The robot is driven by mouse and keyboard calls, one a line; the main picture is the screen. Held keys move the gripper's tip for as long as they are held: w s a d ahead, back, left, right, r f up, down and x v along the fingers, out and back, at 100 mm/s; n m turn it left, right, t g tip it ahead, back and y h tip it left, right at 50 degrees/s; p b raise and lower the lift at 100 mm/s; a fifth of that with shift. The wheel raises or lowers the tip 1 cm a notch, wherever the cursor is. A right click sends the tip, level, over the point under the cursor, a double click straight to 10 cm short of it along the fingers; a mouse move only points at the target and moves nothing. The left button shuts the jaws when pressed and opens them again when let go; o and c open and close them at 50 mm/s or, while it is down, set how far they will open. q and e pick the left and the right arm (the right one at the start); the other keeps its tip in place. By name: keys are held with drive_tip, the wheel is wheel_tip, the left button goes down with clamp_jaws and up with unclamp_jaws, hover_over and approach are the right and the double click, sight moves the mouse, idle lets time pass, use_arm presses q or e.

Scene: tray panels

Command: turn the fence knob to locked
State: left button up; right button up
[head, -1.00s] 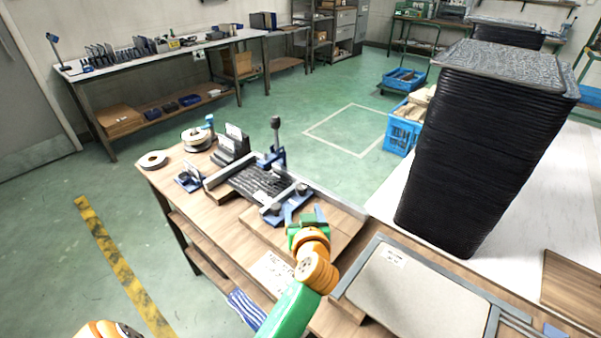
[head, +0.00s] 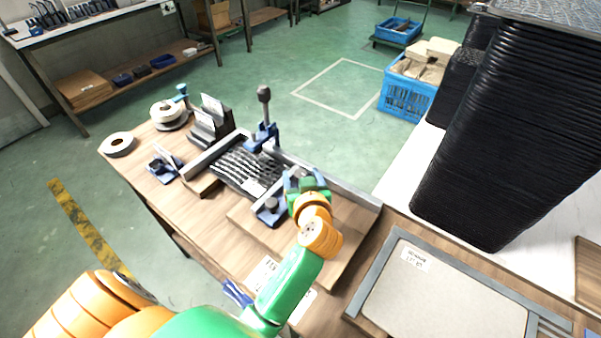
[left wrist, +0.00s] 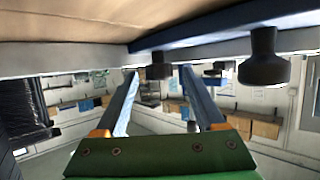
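A dark fence knob (head: 271,204) stands on a blue bracket beside the grey fence bar in the head view. The left wrist view shows two dark knobs by a blue bar: a near one (left wrist: 262,62) on the right and a farther one (left wrist: 160,68) framed between my fingertips. My left gripper (head: 305,178) is over the wooden board's far part, at the right end of the fence. Its two fingers stand apart with nothing held, as the left wrist view also shows (left wrist: 158,88). In the head view the gripper hides the second knob. My right gripper is out of view.
A tall clamp lever (head: 264,95) rises behind the dark ribbed workpiece (head: 245,170). A grey-framed panel (head: 440,300) lies at right. A tall stack of black trays (head: 500,130) stands beyond. A tape roll (head: 118,144) lies at the left bench edge.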

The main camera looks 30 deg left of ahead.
use_arm(q)
clamp_jaws()
drive_tip(key=shift+a, duration=0.1)
